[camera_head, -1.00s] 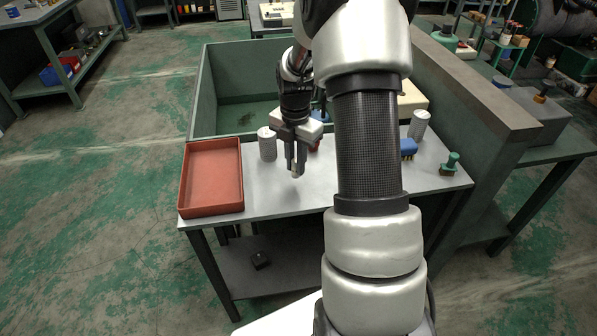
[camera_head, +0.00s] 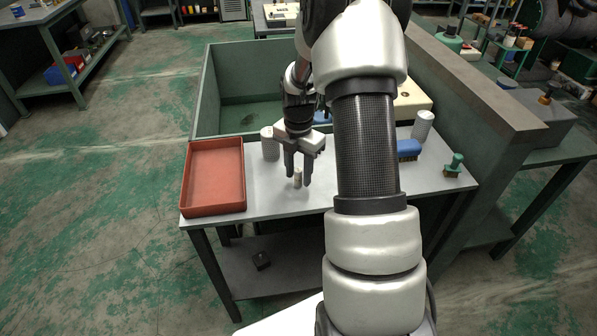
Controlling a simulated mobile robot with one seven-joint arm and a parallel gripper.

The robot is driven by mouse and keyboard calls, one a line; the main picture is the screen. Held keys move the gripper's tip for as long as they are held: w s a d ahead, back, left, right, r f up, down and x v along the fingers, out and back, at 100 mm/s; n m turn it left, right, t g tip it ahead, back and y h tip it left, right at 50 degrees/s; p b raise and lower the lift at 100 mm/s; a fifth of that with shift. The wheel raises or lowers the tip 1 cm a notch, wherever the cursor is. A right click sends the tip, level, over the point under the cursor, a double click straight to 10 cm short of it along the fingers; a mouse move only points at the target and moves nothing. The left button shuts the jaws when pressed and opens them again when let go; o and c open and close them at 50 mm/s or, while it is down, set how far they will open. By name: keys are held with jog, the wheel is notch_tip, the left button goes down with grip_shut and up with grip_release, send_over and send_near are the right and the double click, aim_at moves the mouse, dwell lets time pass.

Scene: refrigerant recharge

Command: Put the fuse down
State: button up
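The fuse (camera_head: 298,179) is a small pale cylinder. It appears to stand upright on the grey tabletop (camera_head: 267,196), right of the red tray. My gripper (camera_head: 298,178) is above and around it, pointing down. Its two dark fingers are spread, one on each side of the fuse, with gaps showing between finger and fuse. The gripper's body hides part of the table behind it.
An empty red tray (camera_head: 241,203) lies on the table's left end. A blue brush (camera_head: 408,149), a white can (camera_head: 423,126) and a green-handled brush (camera_head: 454,163) stand at right. The tabletop's front is clear.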

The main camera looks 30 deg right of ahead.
aim_at(299, 169)
notch_tip(299, 169, up, 12)
jog(key=p, duration=0.1)
jog(key=shift+r+p, duration=0.15)
jog(key=shift+p, duration=0.25)
dwell(0.3)
